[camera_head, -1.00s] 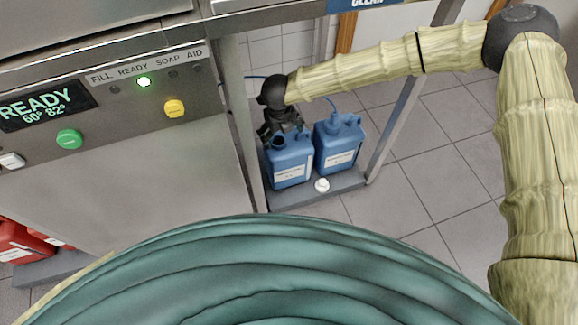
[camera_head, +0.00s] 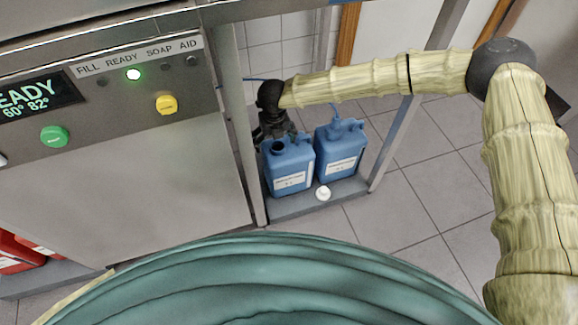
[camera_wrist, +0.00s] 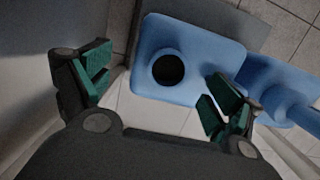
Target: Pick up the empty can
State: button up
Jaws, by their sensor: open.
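The empty can appears to be the blue can (camera_head: 289,168) with an open, dark mouth and no cap, on the low grey shelf (camera_head: 318,198) under the counter. In the wrist view this can (camera_wrist: 187,72) lies just ahead of my gripper (camera_wrist: 160,92), its round mouth facing up. My gripper is open, with one green-padded finger at the left and the other at the right, over the can's handle side. In the head view my gripper (camera_head: 275,128) is dark, beside and behind the can's top; its fingers are partly hidden. I cannot tell whether they touch the can.
A second blue can (camera_head: 340,150) with a hose in its top stands close on the right. A white cap (camera_head: 323,193) lies on the shelf front. The steel machine (camera_head: 120,180) and a table leg (camera_head: 243,120) stand left. Red cans (camera_head: 18,254) are lower left.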

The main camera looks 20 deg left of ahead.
aim_at(288, 163)
notch_tip(288, 163, down, 4)
jog(key=shift+r+b, duration=0.1)
jog(key=shift+b, duration=0.8)
jog(key=shift+w+f, duration=0.15)
jog(key=shift+f, duration=0.2)
jog(key=c, duration=1.8)
jog(key=shift+o, duration=0.2)
jog(key=shift+d+r, duration=0.1)
